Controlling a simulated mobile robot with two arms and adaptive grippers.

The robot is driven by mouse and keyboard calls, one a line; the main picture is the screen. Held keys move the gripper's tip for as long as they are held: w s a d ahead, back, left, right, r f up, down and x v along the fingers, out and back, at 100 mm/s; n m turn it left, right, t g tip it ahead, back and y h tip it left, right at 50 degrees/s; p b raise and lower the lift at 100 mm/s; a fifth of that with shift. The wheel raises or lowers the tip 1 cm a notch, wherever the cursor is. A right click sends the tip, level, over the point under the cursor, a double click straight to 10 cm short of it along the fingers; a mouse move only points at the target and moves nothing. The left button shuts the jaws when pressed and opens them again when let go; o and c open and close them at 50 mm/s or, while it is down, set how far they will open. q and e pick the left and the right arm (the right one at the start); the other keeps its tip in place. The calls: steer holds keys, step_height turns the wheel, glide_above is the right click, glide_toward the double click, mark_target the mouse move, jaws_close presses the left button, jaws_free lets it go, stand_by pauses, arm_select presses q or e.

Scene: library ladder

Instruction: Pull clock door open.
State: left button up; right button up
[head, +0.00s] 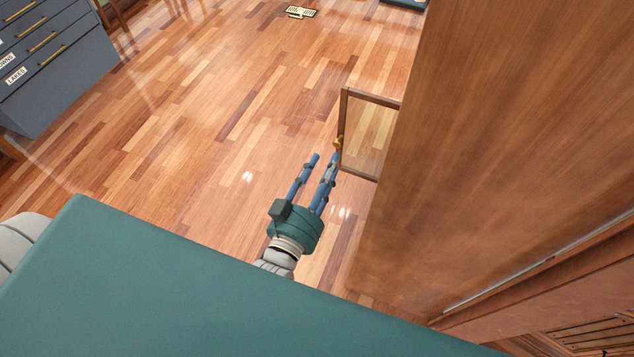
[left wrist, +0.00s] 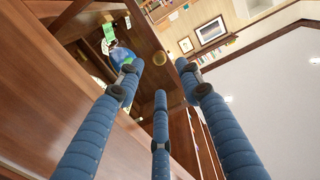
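The clock door (head: 368,137) is a glass pane in a thin wooden frame. In the head view it stands out to the left from the edge of the tall wooden clock case (head: 480,130), with floor visible through the glass. A small brass knob (head: 339,143) sits on its outer edge. My left gripper (head: 324,164) is just left of and below the knob, its blue fingers pointing toward the door edge. The left wrist view shows the fingers (left wrist: 165,80) spread apart with nothing clearly held. I cannot tell whether a fingertip touches the door. My right gripper is not visible.
A grey drawer cabinet (head: 55,60) with labelled drawers stands at the far left. A small light-coloured floor grille (head: 301,12) lies at the top. The wooden floor (head: 210,130) between cabinet and door is clear. The clock case blocks the right side.

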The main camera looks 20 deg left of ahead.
arm_select(q)
steer(key=s, duration=0.5)
steer(key=shift+s+a+r, duration=0.1)
steer(key=shift+s, duration=0.3)
steer(key=s+d+f+m+g+b, duration=0.1)
steer(key=s+f+g, duration=0.2)
steer(key=f, duration=0.9)
steer(key=s+d+f+g+h+b, duration=0.1)
steer(key=s+f+g+b, duration=0.15)
steer(key=f, duration=0.95)
steer(key=s+d+f+m+g+b, duration=0.1)
steer(key=s+f+g, duration=0.2)
steer(key=f, duration=0.9)
steer(key=s+a+f+g+y+b, duration=0.1)
steer(key=s+a+f+g, duration=0.3)
steer(key=s+f, duration=0.8)
steer(key=s+a+f+g+y+b, duration=0.1)
steer(key=s+a+f+g, duration=0.3)
steer(key=s+a+f, duration=0.4)
steer(key=s+f+b, duration=0.1)
steer(key=s+f, duration=0.3)
steer(key=s, duration=0.1)
steer(key=shift+a, duration=0.15)
steer(key=shift+w+g, duration=0.1)
steer(key=shift+g, duration=0.15)
